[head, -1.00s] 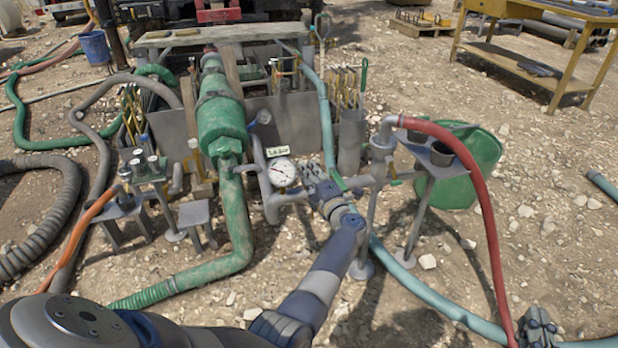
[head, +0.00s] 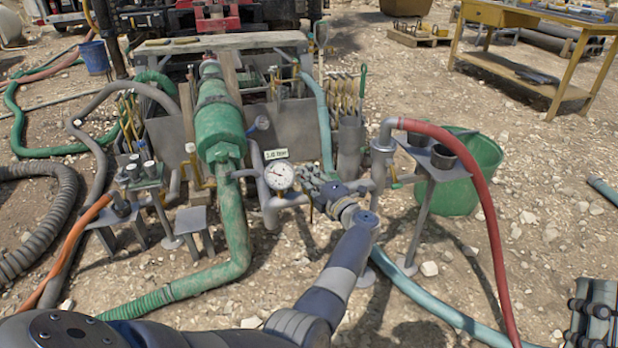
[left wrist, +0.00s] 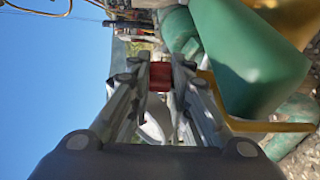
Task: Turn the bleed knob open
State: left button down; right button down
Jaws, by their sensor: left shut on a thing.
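My left gripper (head: 314,184) reaches in from the bottom of the head view to the pipework just right of the round white gauge (head: 279,177). In the left wrist view its two fingers (left wrist: 160,82) are shut on a small red knob (left wrist: 160,76), one finger on each side. The knob is hidden behind the gripper in the head view. A small sign (head: 276,154) above the gauge seems to read 1.6 bar. My right gripper (head: 594,310) shows partly at the lower right corner, away from the pipework; its jaws are unclear.
A green pipe (head: 238,225) stands left of the gauge. A red hose (head: 478,190) arches down on the right beside a stand with a cup (head: 443,155) and a green tub (head: 478,178). A yellow bench (head: 530,75) stands at the back right. Open gravel lies between.

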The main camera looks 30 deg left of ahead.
pick_arm(q)
jog(key=shift+f, duration=0.15)
jog(key=c, duration=1.5)
grip_release()
